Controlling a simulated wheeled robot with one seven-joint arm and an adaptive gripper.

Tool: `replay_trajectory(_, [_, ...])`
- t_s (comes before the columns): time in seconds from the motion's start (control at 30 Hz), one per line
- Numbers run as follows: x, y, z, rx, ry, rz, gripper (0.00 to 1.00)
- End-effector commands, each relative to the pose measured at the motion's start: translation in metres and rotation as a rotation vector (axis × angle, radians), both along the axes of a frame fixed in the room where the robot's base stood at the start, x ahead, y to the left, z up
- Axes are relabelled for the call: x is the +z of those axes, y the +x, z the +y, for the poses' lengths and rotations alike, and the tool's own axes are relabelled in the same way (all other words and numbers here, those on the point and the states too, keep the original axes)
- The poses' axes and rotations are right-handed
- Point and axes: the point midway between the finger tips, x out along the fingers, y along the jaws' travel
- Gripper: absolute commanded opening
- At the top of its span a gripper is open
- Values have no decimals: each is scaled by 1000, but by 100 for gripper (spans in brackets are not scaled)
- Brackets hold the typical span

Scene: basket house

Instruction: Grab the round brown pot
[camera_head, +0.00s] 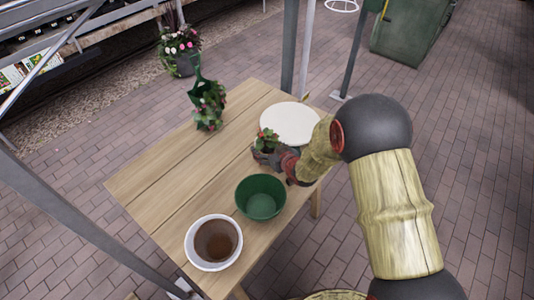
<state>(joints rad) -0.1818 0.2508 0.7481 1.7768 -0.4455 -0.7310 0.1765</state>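A round pot (197,258) with a pale rim and a brown inside stands upright near the front end of the wooden table. A small plant with red blooms (267,141) stands near the table's right edge, its own container dark and partly hidden. My gripper (277,160) is beside this plant, at the end of my arm that reaches in from the right. The gripper is well apart from the brown-lined pot. Its fingers are small and dark against the plant's container, so I cannot tell whether they are open or touching it.
A green bowl-like pot (262,207) stands between the brown-lined pot and my gripper. A white round plate-like thing (290,122) lies behind the gripper. The table's (160,180) left side is clear.

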Motion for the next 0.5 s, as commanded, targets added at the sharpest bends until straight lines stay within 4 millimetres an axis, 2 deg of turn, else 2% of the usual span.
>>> replay_trajectory(0.5, [0,0,0,0,0,0,35])
